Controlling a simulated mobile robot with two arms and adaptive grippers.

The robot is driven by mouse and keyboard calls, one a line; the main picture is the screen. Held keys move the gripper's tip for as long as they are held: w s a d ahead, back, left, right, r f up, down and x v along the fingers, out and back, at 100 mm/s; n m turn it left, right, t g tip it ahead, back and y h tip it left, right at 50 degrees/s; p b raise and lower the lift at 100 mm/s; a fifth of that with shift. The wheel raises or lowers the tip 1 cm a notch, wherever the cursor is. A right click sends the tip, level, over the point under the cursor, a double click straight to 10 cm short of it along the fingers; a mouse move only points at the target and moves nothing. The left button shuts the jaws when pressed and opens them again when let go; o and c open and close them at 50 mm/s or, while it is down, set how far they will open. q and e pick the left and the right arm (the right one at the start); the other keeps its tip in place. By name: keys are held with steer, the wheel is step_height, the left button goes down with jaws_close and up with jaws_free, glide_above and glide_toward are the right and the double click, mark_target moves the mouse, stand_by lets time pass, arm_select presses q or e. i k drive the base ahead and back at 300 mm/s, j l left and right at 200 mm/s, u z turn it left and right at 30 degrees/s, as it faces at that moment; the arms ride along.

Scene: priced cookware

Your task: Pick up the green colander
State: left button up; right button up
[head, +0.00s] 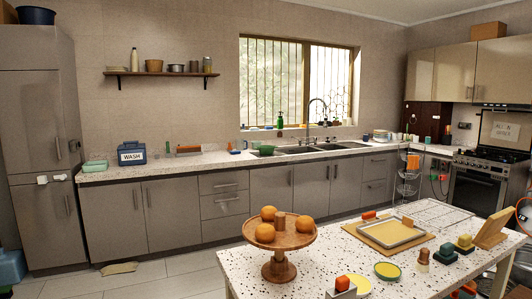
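A small green bowl-shaped thing (266,150), which looks like the green colander, sits on the far counter just left of the sink. It is small in the picture, so its holes and handles cannot be made out. Neither of my grippers shows in the head view, and nothing is seen touching the green thing.
A speckled table (240,262) stands in front, bearing a wooden stand (279,246) with oranges and a tray (392,232). The far counter (215,159) holds a blue WASH box (132,153). Tiled floor (175,277) lies open at left between table and cabinets.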

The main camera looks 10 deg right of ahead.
mark_target(264, 150)
steer(key=i+j+u, duration=0.3)
steer(key=i+j, duration=0.85)
steer(key=i, duration=0.55)
steer(key=i+j, duration=0.15)
steer(key=i, duration=0.6)
steer(key=i+j, duration=0.15)
steer(key=i, duration=0.55)
steer(key=i+l+z, duration=0.1)
steer(key=i+z, duration=0.4)
steer(key=i+j+z, duration=0.15)
steer(key=i+z, duration=0.3)
steer(key=i+j+z, duration=0.3)
steer(key=i+z, duration=0.2)
steer(key=i+l+z, duration=0.15)
steer(key=i+z, duration=0.25)
steer(key=i, duration=0.35)
steer(key=i+j+z, duration=0.1)
steer(key=i+z, duration=0.3)
steer(key=i, duration=0.35)
steer(key=i+u, duration=0.3)
steer(key=i, duration=0.15)
steer(key=i+l+u, duration=0.3)
steer(key=i, duration=0.2)
steer(key=i+l+u, duration=0.15)
steer(key=i+u, duration=0.15)
steer(key=i, duration=0.15)
